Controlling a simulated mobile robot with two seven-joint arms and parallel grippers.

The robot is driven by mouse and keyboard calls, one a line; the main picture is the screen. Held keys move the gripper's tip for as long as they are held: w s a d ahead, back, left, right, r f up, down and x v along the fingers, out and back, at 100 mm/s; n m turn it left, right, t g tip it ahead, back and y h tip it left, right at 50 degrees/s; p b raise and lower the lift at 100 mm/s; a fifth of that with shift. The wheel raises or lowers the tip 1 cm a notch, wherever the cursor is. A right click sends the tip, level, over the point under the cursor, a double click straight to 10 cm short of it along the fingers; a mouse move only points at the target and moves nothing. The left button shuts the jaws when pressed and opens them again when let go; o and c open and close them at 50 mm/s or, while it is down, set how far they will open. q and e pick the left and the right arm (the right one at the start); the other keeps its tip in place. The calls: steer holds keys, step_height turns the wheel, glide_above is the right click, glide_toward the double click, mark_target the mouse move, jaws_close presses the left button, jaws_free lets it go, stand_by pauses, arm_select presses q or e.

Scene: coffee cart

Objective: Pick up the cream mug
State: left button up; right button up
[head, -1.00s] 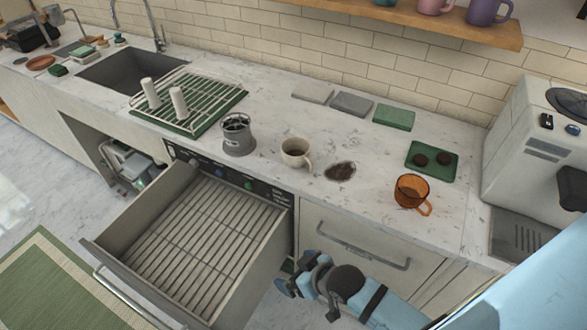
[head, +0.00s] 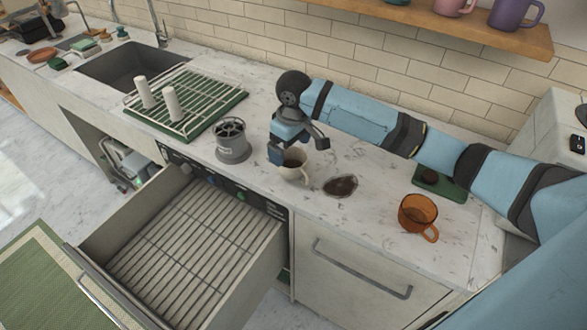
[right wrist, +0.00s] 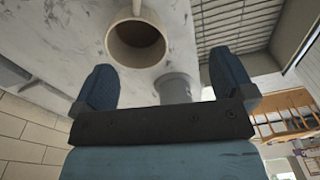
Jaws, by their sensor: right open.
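The cream mug (head: 294,172) stands upright on the marble counter, with its handle toward the right in the head view. My right gripper (head: 296,150) is open just above and behind the mug, and its fingers cover part of the rim. In the right wrist view the mug (right wrist: 137,44) shows its open mouth ahead of the two spread blue fingers (right wrist: 165,85). Nothing is between the fingertips. My left gripper is not in view.
A grey grinder-like canister (head: 232,142) stands left of the mug. An open drawer (head: 190,240) juts out below the counter. A drying rack (head: 187,98) stands at the left.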

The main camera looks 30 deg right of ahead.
step_height(320, 180, up, 2)
steer(key=w+d+r, duration=0.1)
steer(key=w+d, duration=0.1)
steer(key=d, duration=0.1)
glide_toward(295, 165)
steer(key=s, duration=0.1)
steer(key=s+a, duration=0.1)
steer(key=s+f, duration=0.1)
steer(key=shift+a+m, duration=0.3)
steer(key=f, duration=0.2)
steer(key=f+p, duration=0.1)
steer(key=f, duration=0.2)
steer(key=shift+w+a+f, duration=0.15)
steer(key=shift+w+f, duration=0.05)
steer(key=shift+f, duration=0.05)
steer(key=c, duration=0.6)
steer(key=shift+c, duration=0.9)
steer(key=shift+r, duration=0.15)
